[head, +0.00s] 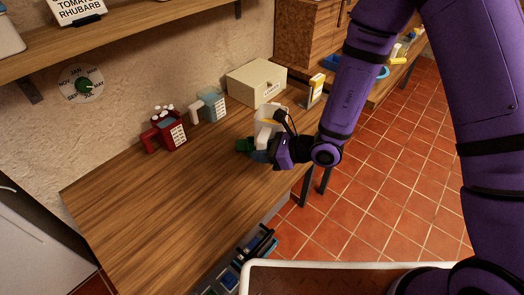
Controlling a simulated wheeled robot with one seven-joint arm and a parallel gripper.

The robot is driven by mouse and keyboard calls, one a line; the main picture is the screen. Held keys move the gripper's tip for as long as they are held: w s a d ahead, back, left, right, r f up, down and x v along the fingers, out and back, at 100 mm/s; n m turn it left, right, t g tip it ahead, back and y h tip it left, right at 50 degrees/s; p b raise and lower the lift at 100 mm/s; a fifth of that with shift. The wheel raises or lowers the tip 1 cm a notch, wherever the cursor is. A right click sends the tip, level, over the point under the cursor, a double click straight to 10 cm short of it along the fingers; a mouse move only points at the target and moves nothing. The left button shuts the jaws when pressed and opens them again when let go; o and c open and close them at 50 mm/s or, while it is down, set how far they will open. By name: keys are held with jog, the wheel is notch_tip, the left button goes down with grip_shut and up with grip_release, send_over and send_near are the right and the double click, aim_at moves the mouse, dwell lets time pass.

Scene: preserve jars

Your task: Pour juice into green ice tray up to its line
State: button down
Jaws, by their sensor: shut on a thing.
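A white jug (270,112) with a yellowish band near its top is held above the right part of the wooden table. My gripper (268,140) is shut on it, with the arm coming in from the right. The jug looks roughly upright; I cannot tell whether juice is flowing. A green item (244,145), probably the green ice tray, lies on the table just left of and below the jug. It is mostly hidden by the jug and gripper, so its line and any contents cannot be seen. A small blue item (258,156) shows beside it, under the gripper.
On the wooden table (150,210), a red container (168,132) and a pale blue one (211,106) carry labels. A cream box (256,82) and a yellow-and-white carton (315,88) stand behind the jug. The table's left and front are clear. A shelf (120,35) overhangs the back.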

aim_at(273, 128)
jog(key=shift+s+f+m+g, duration=0.15)
jog(key=shift+f+m, duration=0.1)
jog(key=shift+f, duration=0.45)
jog(key=shift+s+f+m+g, duration=0.15)
jog(key=shift+f+m, duration=0.1)
jog(key=shift+f, duration=0.4)
jog(key=shift+r+m+g+y, duration=0.4)
jog(key=shift+r+m+g, duration=0.3)
jog(key=shift+r+m, duration=0.6)
jog(key=shift+r+m+g+y, duration=0.4)
jog(key=shift+r+m+g, duration=0.3)
jog(key=shift+r+m, duration=0.55)
jog(key=shift+w+r, duration=0.1)
jog(key=shift+r, duration=0.1)
jog(key=shift+w+d+r+m+g+y, duration=0.1)
jog(key=shift+w+r+m+g+y, duration=0.2)
jog(key=shift+w+r+m+g, duration=0.15)
jog(key=shift+w+r+m, duration=0.1)
jog(key=shift+w+m, duration=0.2)
jog(key=shift+m, duration=0.1)
jog(key=shift+w+d+r+m+g+y, duration=0.2)
jog(key=shift+w+m+g+y, duration=0.1)
jog(key=shift+w+m, duration=0.1)
jog(key=shift+w+d+m+g+y, duration=0.2)
jog(key=shift+w+m+y, duration=0.05)
jog(key=shift+w+m, duration=0.4)
jog(key=shift+w+d+m+g+y, duration=0.15)
jog(key=shift+w+m+y, duration=0.1)
jog(key=shift+w+m, duration=0.35)
dwell(1.4)
